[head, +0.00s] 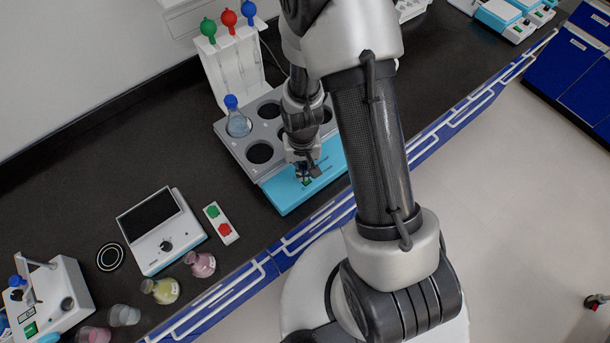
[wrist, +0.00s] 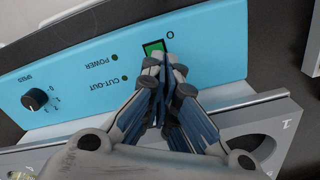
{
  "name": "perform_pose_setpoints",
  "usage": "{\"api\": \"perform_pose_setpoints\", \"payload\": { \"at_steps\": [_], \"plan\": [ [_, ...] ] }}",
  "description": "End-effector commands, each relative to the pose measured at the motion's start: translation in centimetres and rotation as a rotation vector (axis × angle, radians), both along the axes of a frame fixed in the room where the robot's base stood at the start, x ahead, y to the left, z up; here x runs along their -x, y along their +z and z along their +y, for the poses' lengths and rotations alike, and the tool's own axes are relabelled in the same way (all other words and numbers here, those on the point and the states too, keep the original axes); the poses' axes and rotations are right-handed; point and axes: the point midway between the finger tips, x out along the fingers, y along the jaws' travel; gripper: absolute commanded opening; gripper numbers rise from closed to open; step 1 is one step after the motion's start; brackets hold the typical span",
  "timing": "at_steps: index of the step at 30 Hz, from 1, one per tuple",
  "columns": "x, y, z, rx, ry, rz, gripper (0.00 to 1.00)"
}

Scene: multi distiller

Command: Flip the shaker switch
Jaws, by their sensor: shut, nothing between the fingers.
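The shaker (head: 232,143) has a grey top with round holes and a light blue front panel (head: 284,192). Its green switch in a black frame shows in the wrist view (wrist: 153,47), with a "0" mark beside it. My gripper (wrist: 164,60) is shut and empty. Its fingertips are right at the switch and cover part of its lower edge in that view; I cannot tell whether they touch it. In the head view my gripper (head: 303,170) is over the blue front panel, and my arm hides part of the shaker.
A blue-capped flask (head: 238,123) sits in one shaker hole. The panel also has a black speed knob (wrist: 34,99). A rack with coloured-top tools (head: 230,62) stands behind. A hotplate (head: 160,228), a red-green button box (head: 220,223) and flasks (head: 201,264) are on the left.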

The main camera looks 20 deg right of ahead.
Motion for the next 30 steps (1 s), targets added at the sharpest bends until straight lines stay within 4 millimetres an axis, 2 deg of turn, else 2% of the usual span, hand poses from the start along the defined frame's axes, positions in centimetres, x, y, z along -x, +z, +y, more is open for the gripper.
{"api": "perform_pose_setpoints", "payload": {
  "at_steps": [1,19,30],
  "plan": [
    [0.0,0.8,0.0,0.000,0.000,-0.001,0.00],
    [0.0,5.5,0.0,0.000,0.000,-0.001,0.00],
    [0.0,5.6,0.0,0.000,0.000,0.000,0.00]
  ]
}}
